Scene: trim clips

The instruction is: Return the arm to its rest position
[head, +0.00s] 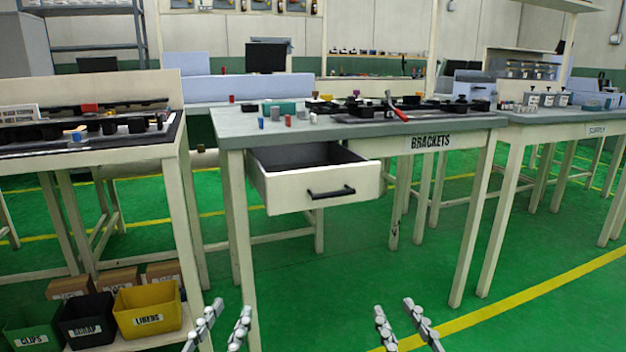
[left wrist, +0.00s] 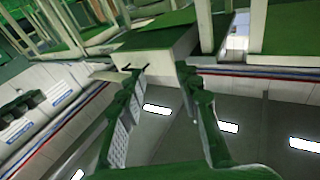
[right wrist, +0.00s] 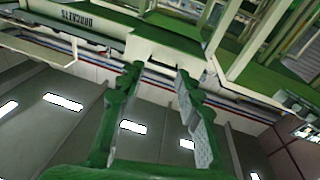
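My left gripper (head: 217,325) is low at the bottom of the head view, in front of the brackets table and below its drawer. It is open and empty; its two fingers stand apart in the left wrist view (left wrist: 158,80). My right gripper (head: 405,322) is also low at the bottom of the head view, to the right of the left one. It is open and empty, with its fingers apart in the right wrist view (right wrist: 160,80). Both grippers touch nothing that I can see.
The drawer (head: 290,193) with a black handle stands pulled open under the brackets table (head: 232,128). Green, black and yellow bins (head: 148,309) sit on a low shelf at left. A supply table (head: 570,128) stands at right. Green floor (head: 345,265) is clear ahead.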

